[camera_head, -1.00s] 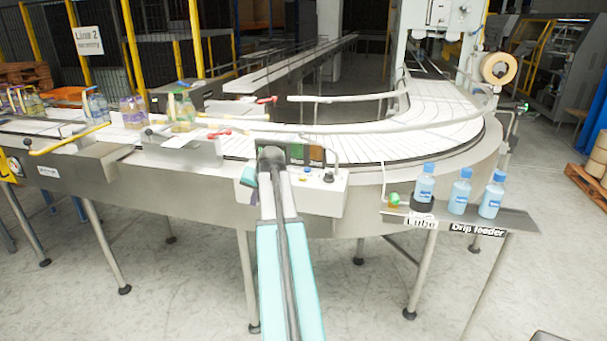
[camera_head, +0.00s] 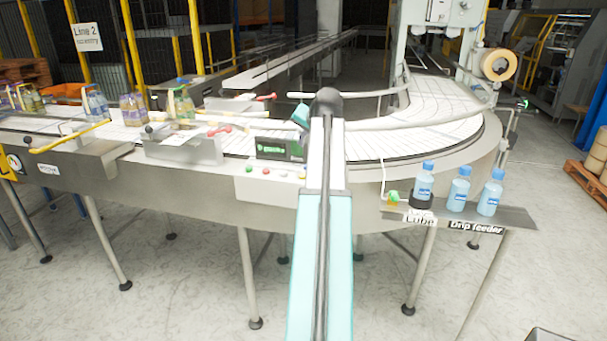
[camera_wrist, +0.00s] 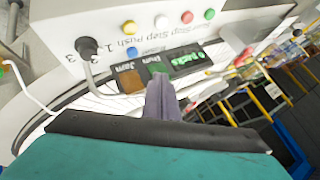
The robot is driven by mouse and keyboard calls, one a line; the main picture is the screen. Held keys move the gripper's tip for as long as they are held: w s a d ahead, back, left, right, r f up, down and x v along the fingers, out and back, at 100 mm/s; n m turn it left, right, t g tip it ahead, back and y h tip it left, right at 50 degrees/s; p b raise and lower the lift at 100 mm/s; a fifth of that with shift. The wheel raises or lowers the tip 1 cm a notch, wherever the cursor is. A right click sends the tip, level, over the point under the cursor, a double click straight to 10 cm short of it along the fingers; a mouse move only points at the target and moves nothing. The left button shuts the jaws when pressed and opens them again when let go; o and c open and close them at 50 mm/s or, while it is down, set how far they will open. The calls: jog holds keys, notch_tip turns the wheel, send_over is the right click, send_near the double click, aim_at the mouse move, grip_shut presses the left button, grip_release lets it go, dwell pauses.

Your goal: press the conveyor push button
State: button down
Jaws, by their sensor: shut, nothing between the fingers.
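The control box (camera_head: 262,187) is fixed to the front of the curved conveyor, its right part hidden behind my arm in the head view. In the wrist view the box (camera_wrist: 60,22) appears upside down, with yellow (camera_wrist: 129,27), white (camera_wrist: 161,22), red (camera_wrist: 187,17) and green (camera_wrist: 209,14) buttons in a row and a blue one (camera_wrist: 132,51) apart. The printed labels include "Push", but I cannot tell which button it marks. My gripper (camera_wrist: 160,76) is shut and empty, its tips over the lit display in the picture, apart from the buttons. In the head view my arm hides the gripper.
The display (camera_head: 280,148) stands behind the buttons. Blue bottles (camera_head: 459,190) stand on the drip feeder shelf at right. Bottle packs (camera_head: 132,108) sit on the conveyor at left.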

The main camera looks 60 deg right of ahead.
aim_at(303, 176)
jog(key=shift+f, duration=0.15)
jog(key=shift+f+b, duration=2.25)
jog(key=shift+f, duration=2.05)
